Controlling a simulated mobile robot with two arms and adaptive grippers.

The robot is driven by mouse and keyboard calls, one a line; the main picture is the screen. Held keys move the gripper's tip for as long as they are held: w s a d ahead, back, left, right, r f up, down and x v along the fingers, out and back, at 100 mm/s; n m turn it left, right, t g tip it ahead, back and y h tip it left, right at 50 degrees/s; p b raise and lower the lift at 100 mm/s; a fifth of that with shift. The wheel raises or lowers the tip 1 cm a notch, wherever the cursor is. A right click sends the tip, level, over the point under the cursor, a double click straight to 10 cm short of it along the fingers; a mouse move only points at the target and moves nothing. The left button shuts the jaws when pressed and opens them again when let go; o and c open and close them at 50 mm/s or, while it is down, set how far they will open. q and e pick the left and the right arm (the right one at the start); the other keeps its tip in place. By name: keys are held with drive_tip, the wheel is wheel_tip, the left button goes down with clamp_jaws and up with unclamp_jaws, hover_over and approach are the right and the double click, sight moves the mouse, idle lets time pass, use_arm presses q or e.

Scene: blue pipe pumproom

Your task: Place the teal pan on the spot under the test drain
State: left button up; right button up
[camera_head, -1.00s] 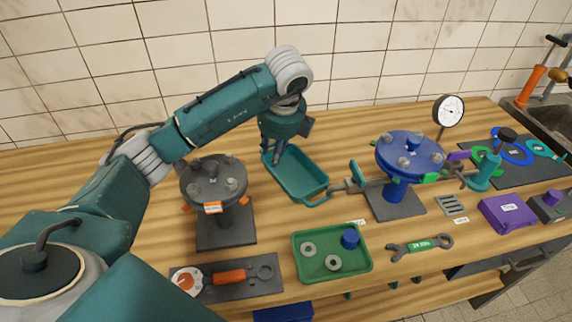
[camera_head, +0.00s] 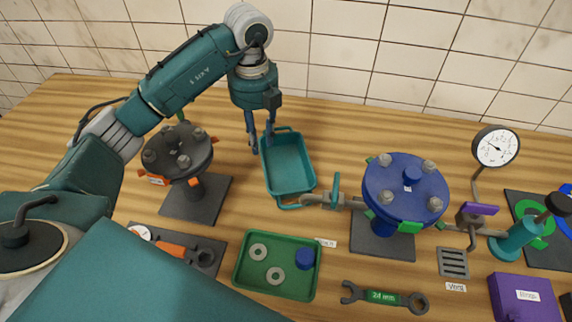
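The teal pan (camera_head: 300,188) stands on the wooden bench left of the blue flanged valve, its long side running away from me. Its near handle lies by the open end of the test drain pipe (camera_head: 325,201), which has a teal lever (camera_head: 336,190). The spot under the drain is not clearly seen. My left gripper (camera_head: 262,146) points down at the pan's far left corner. Its two fingers stand apart, one outside the left wall and one near the far rim; contact is unclear. My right gripper is not in view.
A blue flange (camera_head: 392,185) stands right of the drain and a dark flange (camera_head: 170,158) left of the pan. A green tray (camera_head: 242,277) with washers and a wrench (camera_head: 385,298) lie in front. A gauge (camera_head: 496,147) rises at right. Bench behind the pan is clear.

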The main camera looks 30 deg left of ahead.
sight(286, 165)
use_arm(q)
drive_tip(key=f+p, duration=0.1)
drive_tip(key=f, duration=0.4)
drive_tip(key=d+f+p, duration=0.1)
drive_tip(key=f, duration=0.2)
drive_tip(key=shift+f+p, duration=0.1)
drive_tip(key=shift+p, duration=0.25)
drive_tip(key=shift+f, duration=0.25)
drive_tip(key=shift+w, duration=0.1)
drive_tip(key=c, duration=0.6)
drive_tip(key=shift+a, duration=0.1)
clamp_jaws()
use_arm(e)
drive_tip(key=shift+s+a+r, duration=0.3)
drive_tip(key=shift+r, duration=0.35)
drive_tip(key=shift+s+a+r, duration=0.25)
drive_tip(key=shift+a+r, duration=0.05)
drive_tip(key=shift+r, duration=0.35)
